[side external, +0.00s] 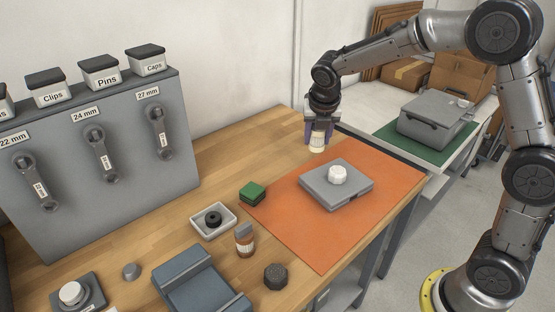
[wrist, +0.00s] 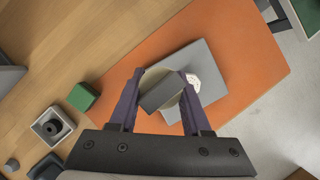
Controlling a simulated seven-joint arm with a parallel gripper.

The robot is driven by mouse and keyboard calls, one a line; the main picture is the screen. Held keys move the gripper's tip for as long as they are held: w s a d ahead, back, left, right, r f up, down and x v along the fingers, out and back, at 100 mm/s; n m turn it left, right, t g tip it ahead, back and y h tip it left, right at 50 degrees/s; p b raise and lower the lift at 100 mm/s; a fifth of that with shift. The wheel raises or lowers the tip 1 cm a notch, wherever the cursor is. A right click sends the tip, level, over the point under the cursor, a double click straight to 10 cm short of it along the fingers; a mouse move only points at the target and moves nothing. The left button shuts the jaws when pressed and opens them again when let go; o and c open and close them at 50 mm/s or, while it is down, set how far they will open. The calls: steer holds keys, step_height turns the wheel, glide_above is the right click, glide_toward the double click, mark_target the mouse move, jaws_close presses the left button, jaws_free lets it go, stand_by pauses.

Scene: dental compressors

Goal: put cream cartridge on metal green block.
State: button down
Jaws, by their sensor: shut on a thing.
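My gripper (side external: 319,136) is shut on the cream cartridge (side external: 317,144) and holds it above the back part of the orange mat. In the wrist view the cream cartridge (wrist: 161,92) sits between the two purple fingers of my gripper (wrist: 163,96), with a dark grey patch on its near face.
A grey case (side external: 348,194) with a white knob (side external: 338,175) lies on the orange mat (side external: 316,238). A white tray (side external: 228,229) with a black ring stands beside the green block. An orange-brown bottle (side external: 244,242) and a dark knurled knob (side external: 275,276) stand nearer the front.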

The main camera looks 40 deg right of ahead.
steer(key=s+a+r+n+t+y, duration=0.1)
steer(key=s+a+r+n, duration=0.15)
steer(key=a, duration=0.35)
steer(key=s+a+r+n, duration=0.1)
steer(key=s+a+r, duration=0.1)
steer(key=s+a, duration=0.35)
glide_toward(250, 186)
steer(key=shift+w+d+f+n, duration=0.3)
steer(key=shift+w+d, duration=0.25)
steer(key=shift+d, duration=0.25)
steer(key=shift+w+a+f, duration=0.1)
steer(key=shift+w+f, duration=0.4)
steer(key=shift+f, duration=0.2)
steer(key=shift+w+f, duration=0.1)
steer(key=shift+f, duration=1.45)
steer(key=shift+f, duration=0.1)
steer(key=shift+c, duration=1.8)
jaws_free()
steer(key=shift+f, duration=0.1)
